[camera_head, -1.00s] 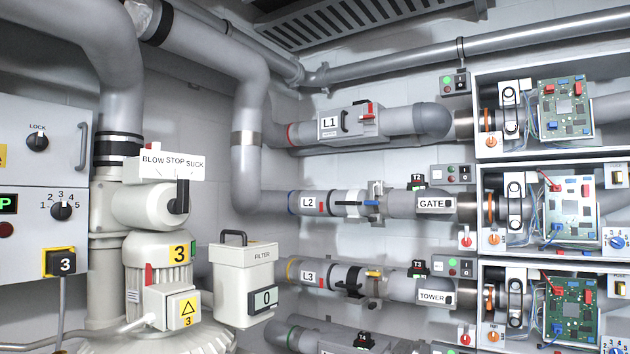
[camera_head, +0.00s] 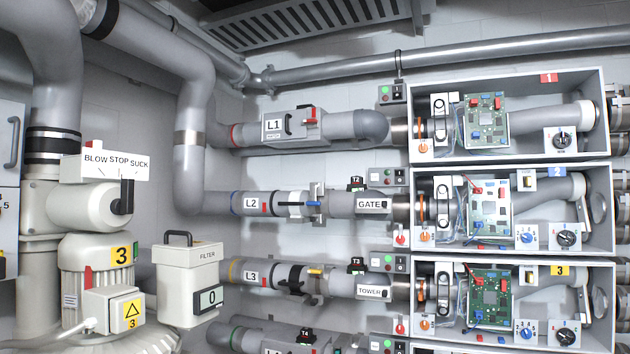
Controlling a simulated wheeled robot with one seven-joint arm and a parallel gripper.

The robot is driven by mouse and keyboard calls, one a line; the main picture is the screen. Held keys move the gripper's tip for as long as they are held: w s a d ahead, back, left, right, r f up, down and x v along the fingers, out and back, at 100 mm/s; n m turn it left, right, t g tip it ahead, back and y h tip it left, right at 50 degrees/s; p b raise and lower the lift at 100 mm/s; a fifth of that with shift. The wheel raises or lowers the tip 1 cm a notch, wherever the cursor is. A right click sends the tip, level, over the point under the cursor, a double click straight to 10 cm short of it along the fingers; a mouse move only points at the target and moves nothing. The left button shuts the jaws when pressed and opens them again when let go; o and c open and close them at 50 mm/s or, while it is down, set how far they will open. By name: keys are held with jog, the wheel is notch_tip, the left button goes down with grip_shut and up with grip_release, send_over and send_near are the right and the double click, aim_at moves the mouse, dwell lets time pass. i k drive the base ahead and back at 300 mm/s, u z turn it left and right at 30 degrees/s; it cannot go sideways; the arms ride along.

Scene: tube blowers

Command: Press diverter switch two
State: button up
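The diverter box with the blue number 2 plate (camera_head: 557,172) is the middle of a right-hand stack of white open-front boxes. Inside it are a green circuit board (camera_head: 491,208), a blue knob (camera_head: 526,237) and a black dial (camera_head: 568,237). A small grey button box (camera_head: 388,177) with coloured buttons is on the wall at its upper left. A red knob (camera_head: 401,237) and an orange knob (camera_head: 425,236) are at its left edge. No switch here reads "diverter switch two", so I cannot tell which control that is. My gripper is not in view.
Box 1 (camera_head: 549,78) is above and box 3 (camera_head: 559,270) below. Pipes L1 (camera_head: 351,126), L2 (camera_head: 265,203) and L3 (camera_head: 262,272) run left from the boxes. A blower (camera_head: 92,262) and a filter canister (camera_head: 188,290) stand front left.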

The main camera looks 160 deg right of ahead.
aim_at(399, 175)
jog(key=u, duration=0.15)
jog(key=i, duration=1.25)
jog(key=z, duration=5.9)
jog(key=i, duration=1.05)
jog(key=z, duration=0.35)
